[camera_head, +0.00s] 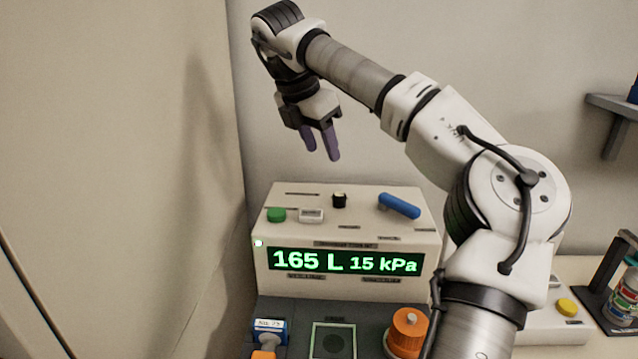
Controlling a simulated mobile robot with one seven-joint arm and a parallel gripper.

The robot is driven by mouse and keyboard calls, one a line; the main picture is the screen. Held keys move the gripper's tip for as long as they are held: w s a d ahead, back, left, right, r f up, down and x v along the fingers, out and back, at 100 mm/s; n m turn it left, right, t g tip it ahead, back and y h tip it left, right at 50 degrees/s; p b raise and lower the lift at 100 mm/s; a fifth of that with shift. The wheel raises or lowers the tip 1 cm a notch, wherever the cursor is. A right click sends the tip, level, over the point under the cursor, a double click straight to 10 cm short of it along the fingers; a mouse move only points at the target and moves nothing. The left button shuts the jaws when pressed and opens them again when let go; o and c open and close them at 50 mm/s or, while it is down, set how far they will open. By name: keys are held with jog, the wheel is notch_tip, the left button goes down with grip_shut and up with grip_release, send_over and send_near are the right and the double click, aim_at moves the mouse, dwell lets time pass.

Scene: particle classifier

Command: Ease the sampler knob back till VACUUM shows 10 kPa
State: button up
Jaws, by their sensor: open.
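The sampler unit (262,272) is a pale box with a green-lit display (345,262) on its front. The display reads 165 L and 15 kPa. On its sloping top are a green button (276,214), a pale rocker or button (311,215), a small black knob (339,200) and a blue lever-like handle (399,206). The labels by them are too small to read, so I cannot tell which one is the sampler knob. My gripper (322,156) is open and empty, pointing down above the black knob and apart from it.
In front of the unit is a dark deck with a framed square (333,341), an orange knob-like part (407,330) and a blue-and-white labelled block (269,331). At right are a yellow button (567,307), a bottle (625,300) and a wall shelf (612,105). A wall stands close at left.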

aim_at(338, 195)
jog(key=x, duration=0.4)
jog(key=p+x, duration=0.1)
jog(key=x, duration=0.4)
jog(key=p+x, duration=0.1)
jog(key=x, duration=0.3)
jog(key=shift+w+f, duration=0.2)
jog(key=shift+w, duration=0.25)
jog(key=shift+c, duration=0.5)
jog(key=c, duration=0.9)
